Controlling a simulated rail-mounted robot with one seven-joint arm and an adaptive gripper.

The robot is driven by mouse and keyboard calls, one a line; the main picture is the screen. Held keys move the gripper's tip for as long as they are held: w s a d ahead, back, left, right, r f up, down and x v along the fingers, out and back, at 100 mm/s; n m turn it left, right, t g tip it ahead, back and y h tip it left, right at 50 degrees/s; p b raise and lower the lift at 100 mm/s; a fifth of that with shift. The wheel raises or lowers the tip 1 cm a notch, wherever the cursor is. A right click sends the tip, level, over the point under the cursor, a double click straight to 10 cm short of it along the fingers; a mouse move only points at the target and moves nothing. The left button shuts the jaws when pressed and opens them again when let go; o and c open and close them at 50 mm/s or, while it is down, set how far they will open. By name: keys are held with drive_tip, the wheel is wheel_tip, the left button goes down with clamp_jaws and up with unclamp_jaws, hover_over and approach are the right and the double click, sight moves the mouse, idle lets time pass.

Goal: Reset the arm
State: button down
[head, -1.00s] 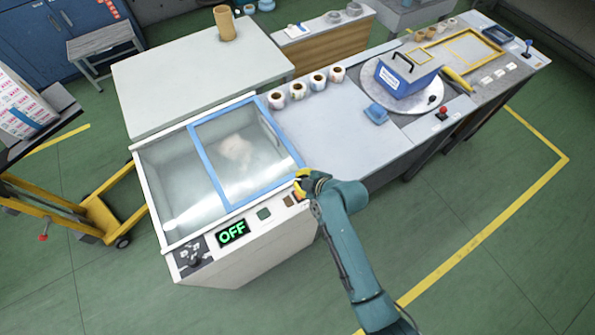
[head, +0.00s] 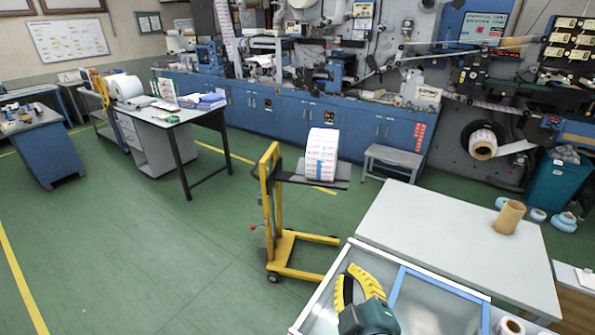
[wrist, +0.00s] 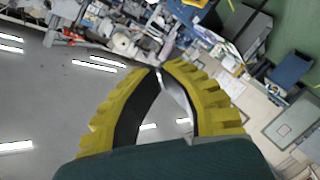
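My gripper (head: 347,274) shows at the lower middle of the head view, above the white sealing machine's glass lid (head: 427,310) with its blue frame. Its yellow ribbed fingers with black inner faces point up and away from the machine. In the wrist view, the fingertips (wrist: 159,68) meet at the top, with an empty bowed gap below them. Nothing is held. Most of my arm is out of the head view.
A grey table (head: 450,235) with a brown cardboard core (head: 510,217) stands behind the machine. A yellow lift cart (head: 285,250) carries a printed roll (head: 321,155) behind it. The green floor (head: 150,260) on the left is clear.

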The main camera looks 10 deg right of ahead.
drive_tip(key=s+a+r+m+t+y, duration=0.1)
drive_tip(key=a+r, duration=0.3)
drive_tip(key=r, duration=0.2)
drive_tip(key=s+a+r+t, duration=0.1)
drive_tip(key=a+r+t, duration=0.15)
drive_tip(key=r, duration=0.35)
drive_tip(key=s+r+m+t+h, duration=0.1)
drive_tip(key=s+r+m+t, duration=0.2)
drive_tip(key=s+r+m, duration=0.65)
wheel_tip(320, 180, up, 22)
drive_tip(key=p, duration=2)
drive_tip(key=shift+a+f+n, duration=0.2)
drive_tip(key=shift+a+n, duration=0.15)
drive_tip(key=shift+s, duration=0.1)
drive_tip(key=shift+a, duration=0.1)
